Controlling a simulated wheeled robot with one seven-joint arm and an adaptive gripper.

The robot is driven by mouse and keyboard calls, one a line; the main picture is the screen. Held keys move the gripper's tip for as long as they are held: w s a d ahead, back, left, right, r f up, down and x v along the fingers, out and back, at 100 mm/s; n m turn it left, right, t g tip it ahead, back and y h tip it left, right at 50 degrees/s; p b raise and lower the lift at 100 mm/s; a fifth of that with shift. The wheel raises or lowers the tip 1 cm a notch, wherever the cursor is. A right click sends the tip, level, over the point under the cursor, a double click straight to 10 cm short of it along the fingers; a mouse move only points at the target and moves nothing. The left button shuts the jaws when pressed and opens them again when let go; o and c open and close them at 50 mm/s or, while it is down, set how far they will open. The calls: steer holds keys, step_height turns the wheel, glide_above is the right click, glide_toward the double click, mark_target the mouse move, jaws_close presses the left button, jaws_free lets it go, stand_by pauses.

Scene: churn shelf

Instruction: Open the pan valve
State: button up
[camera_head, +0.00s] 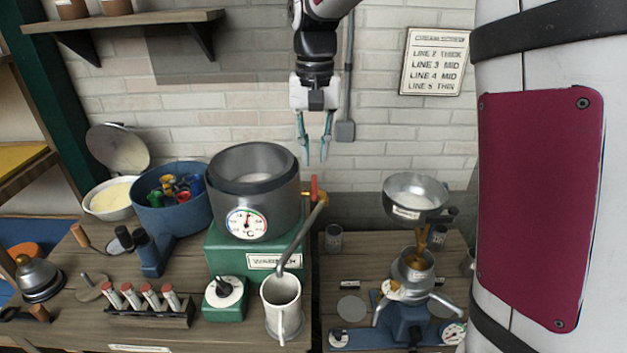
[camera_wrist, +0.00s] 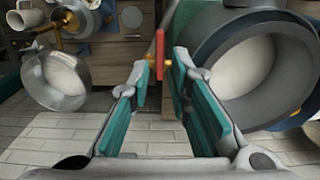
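The dark metal warmer pan (camera_head: 255,185) stands on a green base. A valve with an upright red lever (camera_head: 314,188) and brass fitting is on its right side. A grey spout (camera_head: 305,235) slants down from it to a metal jug (camera_head: 283,305). My gripper (camera_head: 315,161) is open and empty, pointing down above the red lever without touching it. In the wrist view, the red lever (camera_wrist: 159,54) appears just beyond and between the two fingertips (camera_wrist: 161,68). The warmer pan also fills the right of that view (camera_wrist: 215,65).
A metal bowl (camera_head: 415,192) with a brass tap (camera_head: 420,238) stands above the separator (camera_head: 408,310) at right. A blue tub (camera_head: 170,205) of coloured items is left of the pan. The brick wall is behind. A gap separates the two benches.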

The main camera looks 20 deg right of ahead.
mark_target(315, 187)
step_height(315, 187, down, 8)
steer(key=shift+r, duration=0.1)
stand_by(0.4)
jaws_close()
